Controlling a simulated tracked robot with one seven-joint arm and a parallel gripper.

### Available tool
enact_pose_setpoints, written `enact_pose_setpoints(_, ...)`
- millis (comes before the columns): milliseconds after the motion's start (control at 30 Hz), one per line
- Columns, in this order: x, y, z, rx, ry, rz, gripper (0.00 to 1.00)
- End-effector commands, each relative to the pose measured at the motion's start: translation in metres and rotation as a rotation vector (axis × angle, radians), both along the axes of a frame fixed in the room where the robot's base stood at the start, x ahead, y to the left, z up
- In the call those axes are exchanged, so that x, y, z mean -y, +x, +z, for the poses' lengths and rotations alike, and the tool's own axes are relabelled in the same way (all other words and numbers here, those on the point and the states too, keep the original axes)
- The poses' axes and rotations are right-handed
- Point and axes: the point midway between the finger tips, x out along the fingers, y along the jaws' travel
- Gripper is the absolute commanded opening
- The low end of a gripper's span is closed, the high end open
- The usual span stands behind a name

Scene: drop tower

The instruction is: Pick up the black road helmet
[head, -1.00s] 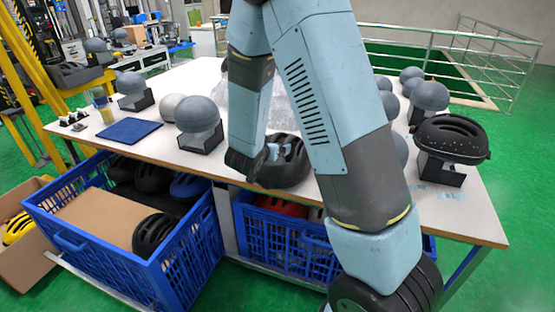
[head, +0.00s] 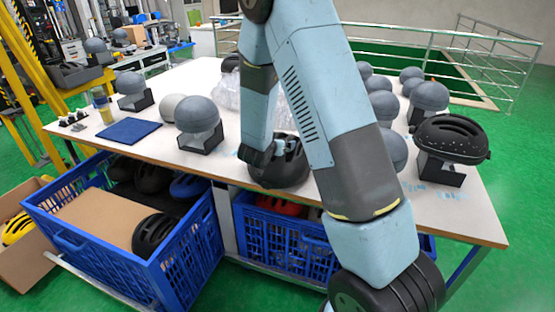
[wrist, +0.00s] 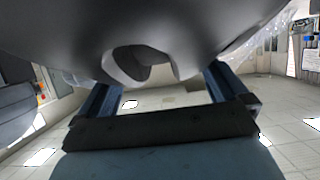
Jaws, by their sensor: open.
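A black helmet (head: 283,172) sits on the table near its front edge, partly hidden by my arm. My gripper (head: 262,154) is at its upper left side in the head view, very close to it. In the wrist view my gripper (wrist: 158,82) is open, its two blue fingers apart. A dark, smooth helmet surface (wrist: 160,30) with an opening fills the top there and overlaps the fingertips. I cannot tell whether the fingers touch it. Another black helmet (head: 452,138), with vents, sits on a headform stand at the table's right.
Grey headforms on stands (head: 199,122) stand left and right on the table. A blue mat (head: 129,131) lies at the left, and clear plastic (head: 228,92) lies behind my arm. Blue crates (head: 160,275) with helmets are below the front edge.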

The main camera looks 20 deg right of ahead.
Motion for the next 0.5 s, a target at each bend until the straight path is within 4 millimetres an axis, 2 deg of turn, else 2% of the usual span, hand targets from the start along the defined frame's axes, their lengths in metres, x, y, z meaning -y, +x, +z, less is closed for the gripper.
enact_pose_setpoints(67,-0.0002,-0.0001,0.0001,0.000,0.000,0.000,0.97)
enact_pose_setpoints(500,-0.0009,-0.0003,0.0002,0.000,0.000,0.001,0.55)
